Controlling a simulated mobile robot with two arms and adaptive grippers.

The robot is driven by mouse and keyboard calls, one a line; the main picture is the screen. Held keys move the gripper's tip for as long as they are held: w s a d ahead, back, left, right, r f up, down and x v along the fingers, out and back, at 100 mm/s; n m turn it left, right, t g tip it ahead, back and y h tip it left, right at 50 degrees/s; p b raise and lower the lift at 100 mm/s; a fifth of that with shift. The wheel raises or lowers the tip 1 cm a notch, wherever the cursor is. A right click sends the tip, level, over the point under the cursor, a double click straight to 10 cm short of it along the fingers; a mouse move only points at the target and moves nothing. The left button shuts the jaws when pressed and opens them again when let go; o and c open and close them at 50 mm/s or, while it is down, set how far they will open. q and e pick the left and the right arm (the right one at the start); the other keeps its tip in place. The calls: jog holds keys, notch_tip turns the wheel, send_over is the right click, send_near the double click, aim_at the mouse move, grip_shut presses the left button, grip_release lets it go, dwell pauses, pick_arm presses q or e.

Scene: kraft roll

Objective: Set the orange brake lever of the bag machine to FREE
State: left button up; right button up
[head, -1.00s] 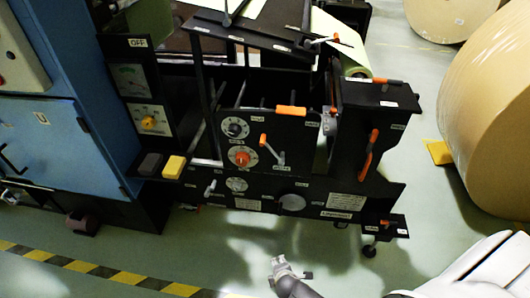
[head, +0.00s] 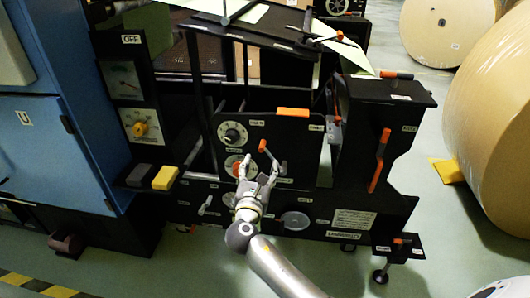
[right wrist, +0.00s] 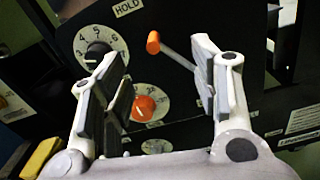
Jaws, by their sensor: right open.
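The bag machine (head: 340,195) is black, with several dials and levers on its front. A lever with an orange knob (head: 262,146) and a grey arm points up and left on its middle panel; it also shows in the right wrist view (right wrist: 153,42). A HOLD label (right wrist: 128,7) is above and left of that knob. My right gripper (head: 259,167) is open in front of the panel. In the right wrist view the knob shows between the open fingers (right wrist: 158,62), apparently untouched, and the right finger hides the arm's lower end. My left gripper is out of view.
An orange-red dial (right wrist: 144,105) and a white-scaled dial (right wrist: 98,54) are left of the lever. Other orange handles (head: 292,112) are on the machine. A yellow block (head: 165,178) juts out at left. Large paper rolls (head: 500,120) stand at right; open floor lies in front.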

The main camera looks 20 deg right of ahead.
jog(key=b+x, duration=0.2)
jog(key=x, duration=0.8)
jog(key=shift+d, duration=0.1)
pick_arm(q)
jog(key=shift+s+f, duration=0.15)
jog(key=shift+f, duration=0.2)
